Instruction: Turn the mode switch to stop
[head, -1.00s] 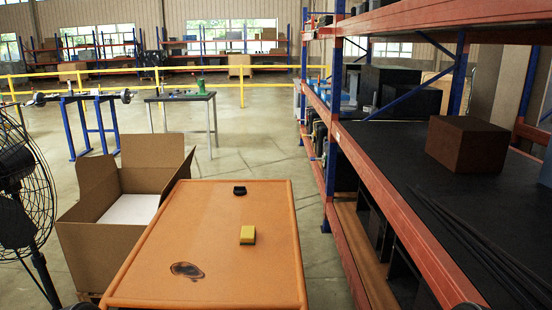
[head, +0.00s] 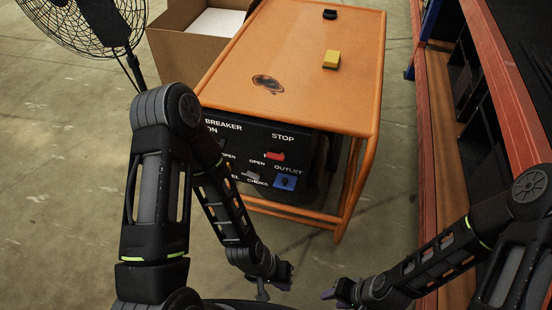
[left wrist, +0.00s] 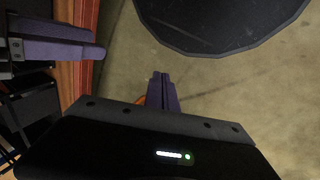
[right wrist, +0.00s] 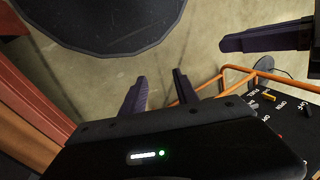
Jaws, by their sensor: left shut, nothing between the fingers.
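A black control panel (head: 230,165) sits under the orange table, with white labels including BREAKER, STOP, OPEN, OUTLET. A red switch (head: 274,156) lies below the STOP label; a grey lever (head: 252,176) and blue outlet (head: 285,182) are lower. I cannot tell which control is the mode switch; my left arm hides the panel's left part. The panel also shows at the right edge of the right wrist view (right wrist: 290,115). My left gripper (head: 264,293) is shut and empty, in front of and below the panel. My right gripper (head: 328,294) is open and empty, to its right.
The orange table (head: 330,100) carries a yellow sponge-like block (head: 331,60), a small black object (head: 329,14) and a dark stain. A fan (head: 85,20) and cardboard box (head: 175,50) stand left. A red-edged shelf (head: 505,90) stands right. Floor before the panel is clear.

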